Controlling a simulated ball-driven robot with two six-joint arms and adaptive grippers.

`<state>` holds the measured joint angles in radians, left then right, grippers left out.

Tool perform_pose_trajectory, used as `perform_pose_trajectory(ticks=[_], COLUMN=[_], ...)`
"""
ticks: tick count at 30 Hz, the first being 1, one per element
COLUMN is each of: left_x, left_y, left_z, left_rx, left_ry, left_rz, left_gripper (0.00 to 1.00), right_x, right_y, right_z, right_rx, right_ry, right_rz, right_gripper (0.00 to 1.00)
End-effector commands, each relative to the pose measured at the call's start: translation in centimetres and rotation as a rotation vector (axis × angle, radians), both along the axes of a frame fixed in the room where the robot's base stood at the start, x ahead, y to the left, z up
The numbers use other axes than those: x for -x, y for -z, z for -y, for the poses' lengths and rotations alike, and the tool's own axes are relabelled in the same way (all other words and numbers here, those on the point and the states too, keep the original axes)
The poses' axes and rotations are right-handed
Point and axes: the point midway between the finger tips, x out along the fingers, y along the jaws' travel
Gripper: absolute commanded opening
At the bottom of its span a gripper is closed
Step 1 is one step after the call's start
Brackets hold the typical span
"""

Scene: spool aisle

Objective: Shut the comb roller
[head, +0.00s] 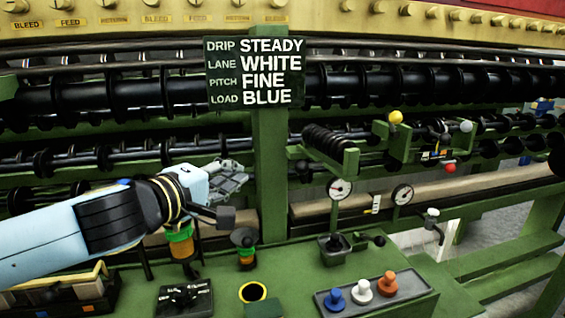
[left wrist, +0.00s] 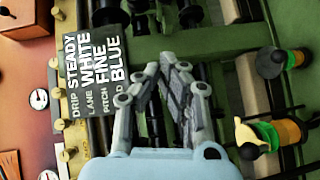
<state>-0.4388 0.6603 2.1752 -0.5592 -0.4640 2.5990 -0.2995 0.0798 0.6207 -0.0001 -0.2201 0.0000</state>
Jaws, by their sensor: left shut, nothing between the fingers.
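What looks like the comb roller is a short black ribbed roller (head: 326,143) on the green machine frame, right of the sign post in the head view. It sits at a slant to the long rollers behind it, with a green block (head: 345,159) at its near end. I cannot tell from its fit whether it is latched. My left gripper (head: 240,174) is left of the post, apart from the roller, with its fingers together and empty. In the left wrist view the gripper (left wrist: 162,68) points at the green frame and dark rollers. My right gripper is out of view.
A sign (head: 255,73) reads drip steady, lane white, pitch fine, load blue. Yellow (head: 395,117) and red (head: 450,167) knobs stand to the right. Two gauges (head: 339,188) rise above the green bench. A tray (head: 400,299) holds blue, white and orange pegs.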

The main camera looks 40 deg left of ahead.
Motion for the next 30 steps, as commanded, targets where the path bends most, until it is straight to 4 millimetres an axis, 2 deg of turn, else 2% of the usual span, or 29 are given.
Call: perform_pose_trajectory(ticks=[14, 15, 21, 30], left_x=[-9.4, -9.9, -11.6, -12.0], left_y=[1.0, 1.1, 1.7, 2.1], left_z=[-0.6, 0.0, 1.6, 2.0], left_rx=[0.005, 0.009, 0.005, 0.0], left_ry=[-0.003, -0.004, -0.002, -0.001], left_rz=[0.003, 0.001, 0.0, -0.001], left_gripper=[0.0, 0.0, 0.0, 0.0], right_x=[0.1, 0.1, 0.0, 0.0], right_y=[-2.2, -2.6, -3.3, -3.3], right_z=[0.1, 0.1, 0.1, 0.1], right_rx=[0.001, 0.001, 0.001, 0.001], right_ry=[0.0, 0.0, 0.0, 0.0], right_rz=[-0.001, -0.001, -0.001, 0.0], right_gripper=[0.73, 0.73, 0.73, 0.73])
